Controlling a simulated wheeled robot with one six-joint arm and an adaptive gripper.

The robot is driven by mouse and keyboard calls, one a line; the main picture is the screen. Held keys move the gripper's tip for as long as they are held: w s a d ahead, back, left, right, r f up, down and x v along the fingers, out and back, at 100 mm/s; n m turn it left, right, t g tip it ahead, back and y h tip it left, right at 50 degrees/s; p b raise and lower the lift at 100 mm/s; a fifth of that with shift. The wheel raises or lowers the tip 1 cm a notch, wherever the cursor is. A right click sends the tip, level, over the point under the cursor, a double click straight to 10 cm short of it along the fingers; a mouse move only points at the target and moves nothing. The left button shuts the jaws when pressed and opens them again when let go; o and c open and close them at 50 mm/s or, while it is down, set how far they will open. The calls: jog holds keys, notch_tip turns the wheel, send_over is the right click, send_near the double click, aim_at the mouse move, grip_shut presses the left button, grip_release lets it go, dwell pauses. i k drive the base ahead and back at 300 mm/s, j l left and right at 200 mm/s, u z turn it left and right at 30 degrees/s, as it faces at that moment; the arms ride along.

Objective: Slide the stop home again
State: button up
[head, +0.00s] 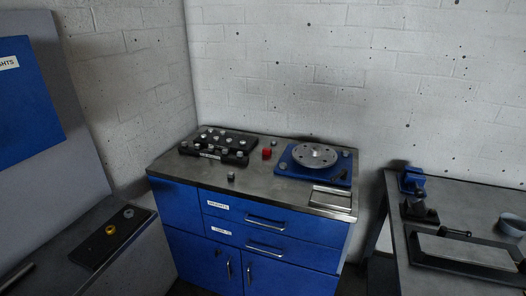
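A round grey metal rotor disc (314,155) with holes lies on a blue base plate (290,165) at the right of the blue cabinet's top. A small dark piece (340,176) sits near the plate's front right corner; it may be the stop, but it is too small to tell, and so is its position along any slide. A small grey knob (345,153) shows at the plate's back right. My gripper is not in view.
A black rack (218,154) of several weights, a red block (267,153) and a small grey piece (231,176) stand on the cabinet top (255,180). Its front middle is mostly clear. A bench (475,205) with a blue vise (412,180) is at right.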

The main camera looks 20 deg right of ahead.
aim_at(265, 151)
jog(key=i+j+z, duration=0.75)
jog(key=j, duration=0.15)
